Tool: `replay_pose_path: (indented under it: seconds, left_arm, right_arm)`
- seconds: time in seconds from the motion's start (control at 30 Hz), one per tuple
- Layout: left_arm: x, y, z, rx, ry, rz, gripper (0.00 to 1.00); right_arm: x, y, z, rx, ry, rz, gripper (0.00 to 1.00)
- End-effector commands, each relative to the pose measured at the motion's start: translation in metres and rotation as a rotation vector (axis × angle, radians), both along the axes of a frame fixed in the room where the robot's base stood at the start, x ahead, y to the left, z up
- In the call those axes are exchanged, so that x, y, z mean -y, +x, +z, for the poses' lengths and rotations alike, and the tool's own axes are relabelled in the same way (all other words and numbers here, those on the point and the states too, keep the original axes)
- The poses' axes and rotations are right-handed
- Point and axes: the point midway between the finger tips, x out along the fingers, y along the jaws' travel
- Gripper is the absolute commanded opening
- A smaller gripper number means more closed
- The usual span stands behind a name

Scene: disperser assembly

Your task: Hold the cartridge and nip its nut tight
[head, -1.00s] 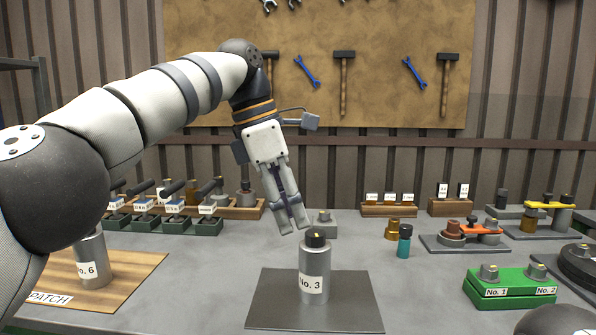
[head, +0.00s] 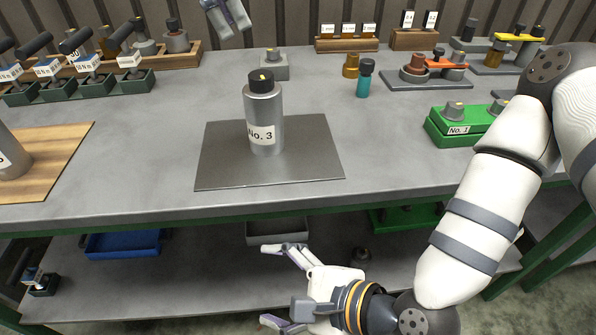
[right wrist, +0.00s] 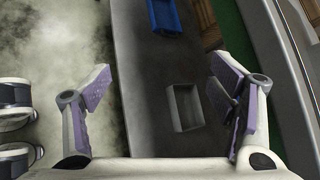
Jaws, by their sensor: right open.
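The silver cartridge labelled No. 3 (head: 264,122) stands upright on a dark grey mat (head: 318,160) on the bench. Its black nut (head: 260,82) sits on top, with a small brass-coloured tip. My left gripper (head: 228,20) is above and left of the cartridge at the top edge, apart from it. Only its fingers show, and I cannot tell whether they are parted. My right gripper (head: 268,285) is open and empty, in front of the bench and lower than its top. Its spread fingers also show in the right wrist view (right wrist: 165,100), with nothing between them.
Torque tools in green holders (head: 75,75) stand at the back left. A wooden board (head: 60,150) with another cylinder is at the left. A teal-bodied bottle (head: 364,80) and a green No. 1 block (head: 440,125) are to the right. A blue tray (head: 125,244) is on the lower shelf.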

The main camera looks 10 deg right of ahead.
Motion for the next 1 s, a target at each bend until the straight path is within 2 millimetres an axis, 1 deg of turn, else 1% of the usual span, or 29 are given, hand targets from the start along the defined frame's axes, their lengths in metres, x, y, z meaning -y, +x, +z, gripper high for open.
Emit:
replay_pose_path:
  seconds: [0.03, 0.07, 0.1, 0.13, 0.17, 0.2, 0.23, 0.3, 0.4, 0.5, 0.57, 0.67, 0.8, 0.9, 1.0]
  left_arm:
    - [0.000, 0.000, 0.000, 0.000, 0.000, 0.000, 0.33]
    - [0.000, 0.000, 0.000, 0.000, 0.000, 0.000, 0.33]
    - [0.000, 0.000, 0.000, 0.000, 0.000, 0.000, 0.33]
    - [0.000, 0.000, 0.000, 0.000, 0.000, 0.000, 0.33]
    - [0.000, 0.000, 0.000, 0.000, 0.000, 0.000, 0.33]
    - [0.000, 0.000, 0.000, 0.000, 0.000, 0.000, 0.33]
    - [0.000, 0.000, 0.000, 0.000, 0.000, 0.000, 0.33]
    - [0.000, 0.000, 0.000, 0.000, 0.000, 0.000, 0.33]
    - [0.000, 0.000, 0.000, 0.000, 0.000, 0.000, 0.33]
    - [0.000, 0.000, -0.001, 0.000, 0.000, 0.000, 0.33]
    - [0.000, 0.000, -0.001, 0.000, 0.000, 0.000, 0.33]
    - [0.000, 0.000, 0.000, 0.000, 0.000, 0.000, 0.33]
    - [0.000, 0.000, 0.000, 0.000, 0.000, 0.000, 0.33]
    - [0.000, 0.000, 0.000, 0.000, 0.000, 0.000, 0.33]
    - [0.000, 0.000, 0.000, 0.000, 0.000, 0.000, 0.33]
  right_arm:
    - [-0.011, 0.019, 0.031, -0.012, 0.148, -0.087, 0.78]
    - [-0.016, 0.030, 0.051, -0.024, 0.246, -0.137, 0.78]
    - [-0.022, 0.042, 0.077, -0.044, 0.377, -0.193, 0.78]
    - [-0.025, 0.051, 0.096, -0.059, 0.470, -0.231, 0.78]
    - [-0.026, 0.060, 0.114, -0.074, 0.560, -0.270, 0.78]
    - [-0.020, 0.075, 0.133, -0.082, 0.660, -0.340, 0.78]
    - [-0.011, 0.087, 0.140, -0.078, 0.711, -0.404, 0.78]
    - [0.011, 0.109, 0.147, -0.047, 0.775, -0.535, 0.78]
    - [0.036, 0.128, 0.155, 0.001, 0.834, -0.649, 0.78]
    - [0.046, 0.136, 0.159, 0.028, 0.861, -0.698, 0.78]
    - [0.046, 0.143, 0.160, 0.034, 0.867, -0.706, 0.78]
    - [0.038, 0.161, 0.161, 0.036, 0.866, -0.705, 0.78]
    - [0.024, 0.194, 0.160, 0.037, 0.863, -0.703, 0.78]
    - [0.016, 0.215, 0.160, 0.035, 0.863, -0.705, 0.78]
    - [0.009, 0.231, 0.160, 0.034, 0.862, -0.704, 0.78]
